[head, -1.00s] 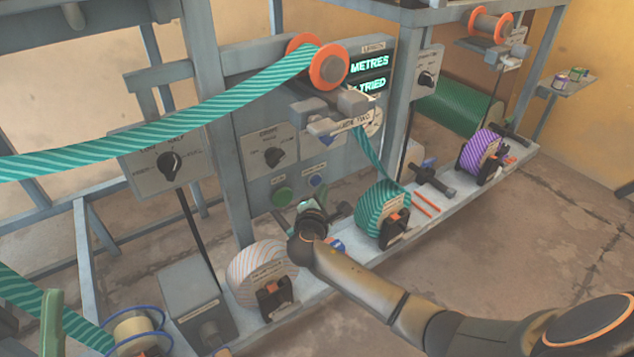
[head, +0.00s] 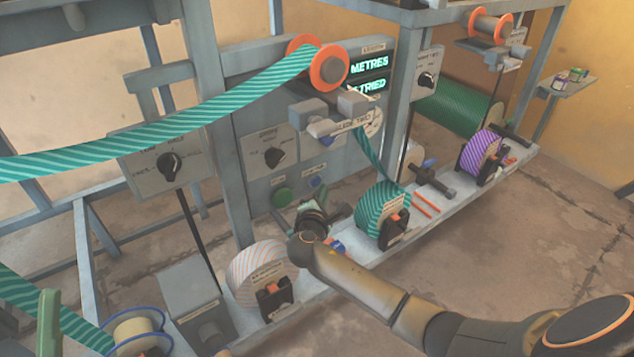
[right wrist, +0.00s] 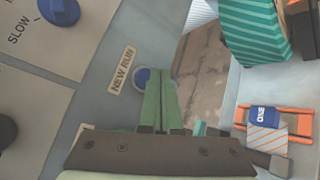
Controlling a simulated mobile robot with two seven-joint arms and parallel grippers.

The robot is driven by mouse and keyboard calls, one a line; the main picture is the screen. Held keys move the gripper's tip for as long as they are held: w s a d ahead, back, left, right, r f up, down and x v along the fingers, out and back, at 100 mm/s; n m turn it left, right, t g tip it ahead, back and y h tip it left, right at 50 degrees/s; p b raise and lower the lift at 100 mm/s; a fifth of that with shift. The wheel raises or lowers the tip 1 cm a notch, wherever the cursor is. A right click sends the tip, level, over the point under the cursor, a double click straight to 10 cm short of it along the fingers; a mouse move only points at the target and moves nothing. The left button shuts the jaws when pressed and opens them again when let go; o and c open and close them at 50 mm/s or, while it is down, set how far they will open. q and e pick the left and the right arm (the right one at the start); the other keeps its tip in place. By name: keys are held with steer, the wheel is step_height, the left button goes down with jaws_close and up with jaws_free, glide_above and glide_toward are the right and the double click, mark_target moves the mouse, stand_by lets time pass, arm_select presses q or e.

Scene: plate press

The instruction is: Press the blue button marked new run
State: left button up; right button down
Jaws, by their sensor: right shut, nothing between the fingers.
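The blue button (right wrist: 141,76) is beside the NEW RUN label (right wrist: 121,71) in the right wrist view, partly hidden behind my green fingers. In the head view the button (head: 317,182) is small on the grey machine panel, right of a green button. My right gripper (right wrist: 160,74) is shut and empty, its fingertips overlapping the button's right side in the picture. Whether they touch it I cannot tell. In the head view my right gripper (head: 303,207) is just below the buttons. A green finger of my left gripper (head: 50,318) shows at the lower left; its opening is unclear.
The green button (head: 283,196) is close by on the left. A teal striped roll (head: 378,210) and a white striped roll (head: 254,264) stand on the ledge near my right arm. A blue knob (right wrist: 60,11) marked SLOW sits on the panel. Open floor lies at right.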

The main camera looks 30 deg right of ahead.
steer(key=shift+w, duration=0.2)
stand_by(0.6)
steer(key=shift+w, duration=0.25)
steer(key=shift+w+a, duration=0.1)
steer(key=shift+w, duration=0.3)
stand_by(0.6)
steer(key=shift+s+p, duration=0.6)
steer(key=shift+s, duration=0.25)
